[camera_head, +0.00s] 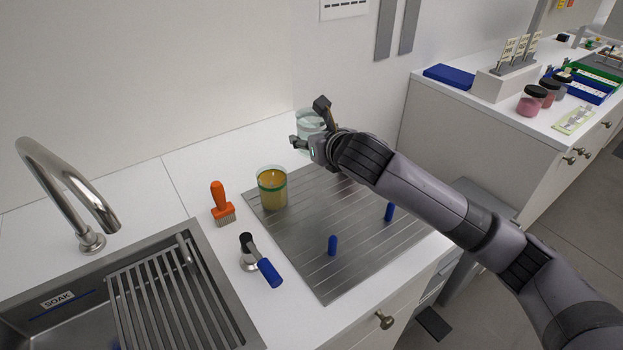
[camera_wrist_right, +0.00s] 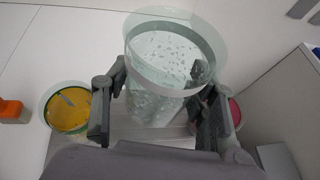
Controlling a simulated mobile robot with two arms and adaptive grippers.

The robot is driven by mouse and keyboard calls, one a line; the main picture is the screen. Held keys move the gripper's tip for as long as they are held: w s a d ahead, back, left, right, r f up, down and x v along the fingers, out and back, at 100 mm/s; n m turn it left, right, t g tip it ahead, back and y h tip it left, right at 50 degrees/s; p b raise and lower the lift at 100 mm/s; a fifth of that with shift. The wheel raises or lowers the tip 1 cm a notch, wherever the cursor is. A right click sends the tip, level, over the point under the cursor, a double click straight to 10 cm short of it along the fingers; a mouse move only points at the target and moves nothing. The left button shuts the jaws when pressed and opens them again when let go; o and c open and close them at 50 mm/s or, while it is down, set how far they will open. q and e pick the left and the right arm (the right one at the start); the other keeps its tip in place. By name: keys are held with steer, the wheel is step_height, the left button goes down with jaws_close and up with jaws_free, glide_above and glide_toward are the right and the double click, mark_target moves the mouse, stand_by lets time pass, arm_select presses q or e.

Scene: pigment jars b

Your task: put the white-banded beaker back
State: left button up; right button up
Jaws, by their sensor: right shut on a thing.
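The white-banded beaker (camera_head: 304,119) is clear glass at the back of the counter, partly hidden by my right gripper (camera_head: 308,124). In the right wrist view the beaker (camera_wrist_right: 160,75) stands roughly upright, with a pale band at its rim and pale specks or drops on its wall. My right gripper (camera_wrist_right: 160,108) is shut on it, one finger on each side. I cannot tell whether its base touches the surface below. My left gripper is not in view.
A green-banded beaker of amber liquid (camera_head: 272,190) stands on the ribbed metal drainboard (camera_head: 300,235), left of the held beaker. Blue pegs (camera_head: 332,245) rise from the board. An orange brush (camera_head: 222,205), a blue-handled tap (camera_head: 262,264) and a sink (camera_head: 60,325) lie left. A pink-rimmed thing (camera_wrist_right: 235,112) is partly hidden.

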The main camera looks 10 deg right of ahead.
glide_above(312, 190)
step_height(312, 190, down, 6)
steer(key=shift+w+f, duration=0.1)
steer(key=shift+f, duration=2.75)
steer(key=o, duration=1.5)
steer(key=shift+f, duration=0.1)
steer(key=v, duration=1.2)
